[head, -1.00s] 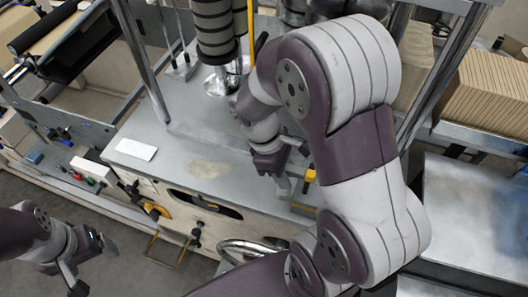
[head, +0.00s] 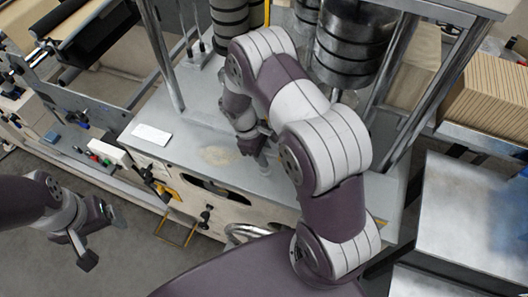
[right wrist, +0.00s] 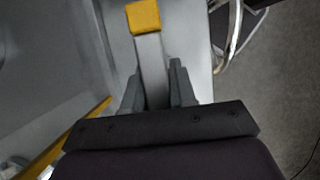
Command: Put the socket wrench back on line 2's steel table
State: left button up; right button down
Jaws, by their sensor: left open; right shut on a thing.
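My right gripper (head: 260,157) is shut on a grey bar with a yellow end (right wrist: 146,45), which I take to be the socket wrench. In the right wrist view the bar stands out between the two fingers (right wrist: 158,88). In the head view the wrench is mostly hidden by the gripper and arm. The right gripper is over the front part of the grey machine top (head: 190,140); contact cannot be told. A bare steel table (head: 472,225) is at the right. I cannot tell which surface is line 2's. My left gripper (head: 104,238) is open and empty, over the floor.
A white card (head: 151,134) lies on the machine top. Dark-banded cylinders (head: 352,45) and steel posts (head: 160,55) stand behind my right arm. Stacked brown cardboard (head: 485,95) is at the right. A curved metal tube (head: 245,232) is at the machine's front.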

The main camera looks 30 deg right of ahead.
jog(key=shift+w+d+f, duration=0.1)
jog(key=shift+w+f, duration=0.05)
jog(key=shift+f, duration=0.05)
jog(key=c, duration=0.9)
grip_release()
jog(key=shift+r, duration=0.15)
